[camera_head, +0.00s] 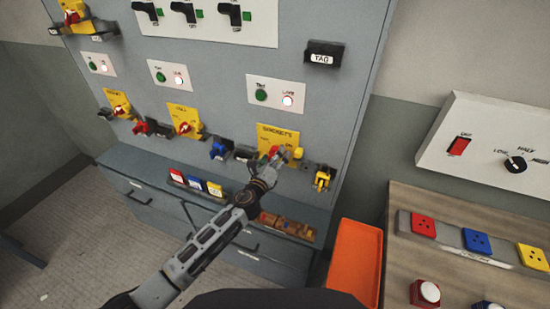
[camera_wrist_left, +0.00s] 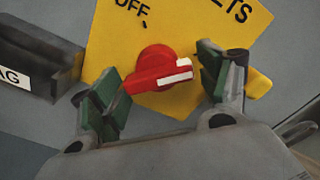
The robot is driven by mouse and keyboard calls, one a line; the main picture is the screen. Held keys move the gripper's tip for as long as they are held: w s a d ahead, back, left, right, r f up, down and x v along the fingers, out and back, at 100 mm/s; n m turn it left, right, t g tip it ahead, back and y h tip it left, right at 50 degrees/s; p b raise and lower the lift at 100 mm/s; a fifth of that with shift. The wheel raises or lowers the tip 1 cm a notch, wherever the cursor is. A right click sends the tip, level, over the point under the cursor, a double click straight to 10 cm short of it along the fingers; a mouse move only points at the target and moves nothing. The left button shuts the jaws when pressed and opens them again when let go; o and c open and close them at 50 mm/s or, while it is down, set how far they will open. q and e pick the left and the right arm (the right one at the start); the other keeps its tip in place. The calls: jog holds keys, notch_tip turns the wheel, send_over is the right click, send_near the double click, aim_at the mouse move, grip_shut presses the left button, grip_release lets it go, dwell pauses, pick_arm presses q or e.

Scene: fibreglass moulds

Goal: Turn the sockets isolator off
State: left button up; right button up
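The sockets isolator is a yellow plate (camera_head: 274,131) lettered SOCKETS on the grey panel; it also fills the middle of the left wrist view (camera_wrist_left: 110,40). Its red rotary knob (camera_wrist_left: 160,72) has a white mark pointing right, away from the OFF lettering at the upper left. My left gripper (camera_head: 287,154) is at the plate. In the left wrist view its green-padded fingers (camera_wrist_left: 165,75) are apart, one on each side of the knob. The left finger is very near the knob's left end; I cannot tell whether it touches. My right gripper is not in view.
Two similar yellow isolators (camera_head: 184,121) sit further left. A blue padlock (camera_head: 218,149) and a yellow padlock (camera_head: 322,179) flank the sockets plate. A ledge with coloured blocks (camera_head: 195,183) is below. An orange tray (camera_head: 356,262) and wooden bench (camera_head: 400,240) are at right.

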pick_arm(q)
jog(key=c, duration=0.8)
